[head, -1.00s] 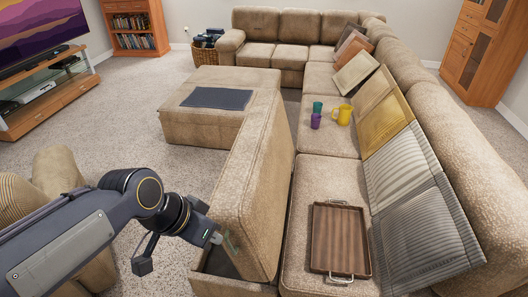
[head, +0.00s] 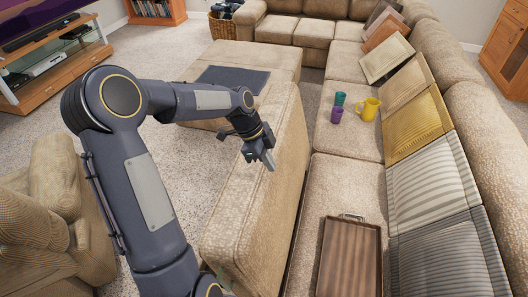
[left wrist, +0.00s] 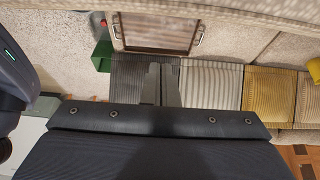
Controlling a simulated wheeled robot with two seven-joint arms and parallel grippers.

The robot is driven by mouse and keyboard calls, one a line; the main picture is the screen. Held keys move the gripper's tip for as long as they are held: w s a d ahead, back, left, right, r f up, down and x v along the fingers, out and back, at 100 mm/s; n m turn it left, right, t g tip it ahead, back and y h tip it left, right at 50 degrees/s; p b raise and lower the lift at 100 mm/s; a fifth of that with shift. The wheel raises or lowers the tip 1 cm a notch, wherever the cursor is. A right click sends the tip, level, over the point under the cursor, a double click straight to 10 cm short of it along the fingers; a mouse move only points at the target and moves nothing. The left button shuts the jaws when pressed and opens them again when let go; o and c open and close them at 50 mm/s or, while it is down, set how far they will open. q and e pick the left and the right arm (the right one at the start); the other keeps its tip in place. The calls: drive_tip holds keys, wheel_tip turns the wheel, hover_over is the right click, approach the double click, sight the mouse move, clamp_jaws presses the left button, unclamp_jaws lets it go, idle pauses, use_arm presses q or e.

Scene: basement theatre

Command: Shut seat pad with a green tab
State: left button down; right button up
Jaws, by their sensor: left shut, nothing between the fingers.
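The beige seat pad (head: 250,218) stands raised on its edge along the left side of the right-hand row of seats in the head view. My left gripper (head: 270,162) is shut and empty, fingers pointing down, beside the pad's upper left face. I cannot tell whether it touches the pad. Its fingers also show in the left wrist view (left wrist: 161,84). The green tab is not clear in the head view, where my arm covers the pad's near lower end. My right gripper is out of view.
A wooden tray (head: 350,262) lies on the seat right of the pad. A yellow mug (head: 368,110), a teal cup (head: 340,98) and a purple cup (head: 336,115) stand farther back. The ottoman (head: 278,58) stands behind the pad. A green object (left wrist: 102,57) shows in the left wrist view.

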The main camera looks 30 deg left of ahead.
sight(264, 182)
use_arm(q)
drive_tip(key=f, duration=0.3)
drive_tip(key=f+p, duration=0.1)
drive_tip(key=f, duration=0.1)
drive_tip(key=shift+s+a+f, duration=0.15)
drive_tip(key=shift+a+f, duration=0.5)
drive_tip(key=shift+f, duration=0.05)
drive_tip(key=shift+s+a, duration=0.1)
